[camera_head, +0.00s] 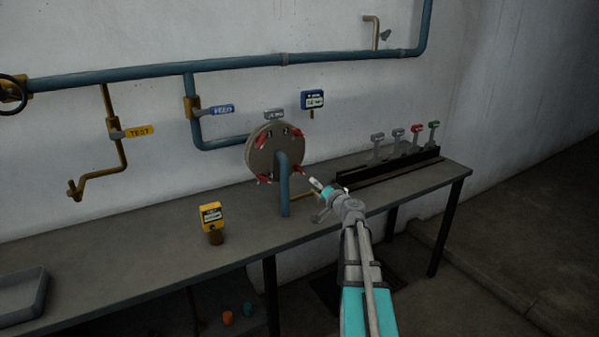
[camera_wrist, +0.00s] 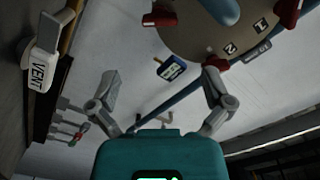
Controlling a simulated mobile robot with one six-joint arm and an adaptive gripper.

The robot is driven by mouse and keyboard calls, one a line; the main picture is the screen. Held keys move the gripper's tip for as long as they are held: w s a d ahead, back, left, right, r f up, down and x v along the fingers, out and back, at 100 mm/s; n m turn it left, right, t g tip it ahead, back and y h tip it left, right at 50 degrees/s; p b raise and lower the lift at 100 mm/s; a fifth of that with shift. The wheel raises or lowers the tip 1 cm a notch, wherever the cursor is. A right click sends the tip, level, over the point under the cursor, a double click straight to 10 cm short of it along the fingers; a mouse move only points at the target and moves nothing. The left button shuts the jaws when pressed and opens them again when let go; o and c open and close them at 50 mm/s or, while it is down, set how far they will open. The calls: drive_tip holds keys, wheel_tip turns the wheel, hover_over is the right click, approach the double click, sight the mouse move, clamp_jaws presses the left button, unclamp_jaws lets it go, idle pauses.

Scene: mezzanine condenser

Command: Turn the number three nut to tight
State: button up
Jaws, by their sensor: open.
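A round grey-brown cover (camera_head: 262,158) with red-handled nuts around its rim stands over the bench; it also fills the top of the wrist view (camera_wrist: 190,35). The labels 1 (camera_wrist: 262,25) and 2 (camera_wrist: 230,48) are readable there; I cannot make out a 3. One red nut (camera_wrist: 215,62) sits beside the 2, and another red nut (camera_wrist: 159,17) lies at the cover's left edge. My gripper (camera_head: 322,193) is below and right of the lower-right nut (camera_head: 299,170). In the wrist view its fingers (camera_wrist: 160,78) are spread and empty. The right fingertip overlaps the nut by the 2; contact is unclear.
A white VENT tag (camera_wrist: 40,72) is close at the wrist view's left. A blue pipe (camera_head: 284,190) runs down from the cover's front. A yellow meter (camera_head: 211,218) stands on the bench (camera_head: 150,248). Several coloured-top levers (camera_head: 397,135) line the bench's right end.

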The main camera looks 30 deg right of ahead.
sight(301, 172)
drive_tip(key=w, duration=1.3)
drive_tip(key=shift+w+a, duration=0.1)
drive_tip(key=shift+w, duration=0.05)
drive_tip(key=c, duration=1)
